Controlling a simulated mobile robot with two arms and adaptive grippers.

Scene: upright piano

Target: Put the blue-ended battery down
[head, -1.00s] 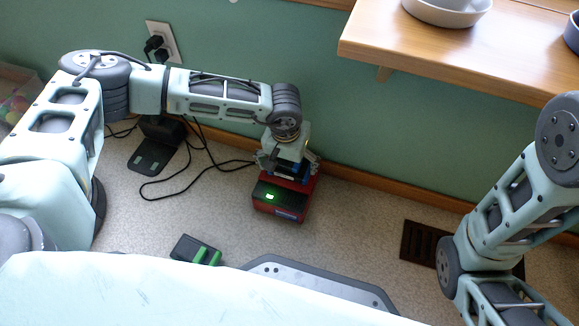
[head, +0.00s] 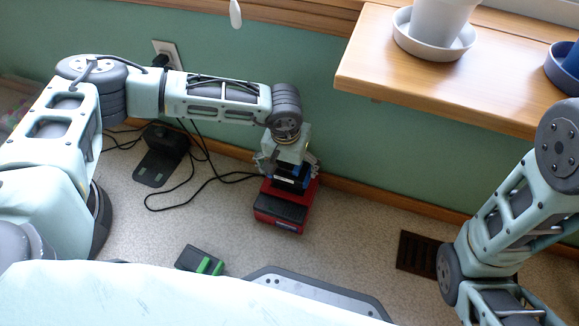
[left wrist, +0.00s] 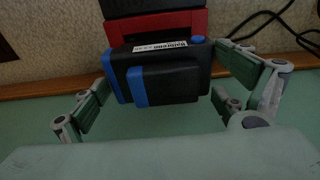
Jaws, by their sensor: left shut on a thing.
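The blue-ended battery (head: 291,178) is dark with blue end parts and a white label. My left gripper (head: 287,168) is shut on it, a finger at each side. In the left wrist view the battery (left wrist: 172,82) fills the middle between the fingers of the gripper (left wrist: 168,85). It is at the wall-side end of a red and black device (head: 283,212) on the floor. I cannot tell whether battery and device touch. No light shows on the device. My right arm is at the right edge; its gripper is out of view.
A black stand (head: 162,155) with cables is near the wall outlet (head: 167,52). A wooden shelf (head: 440,90) with pots juts out upper right. A floor vent (head: 418,252) is at right.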

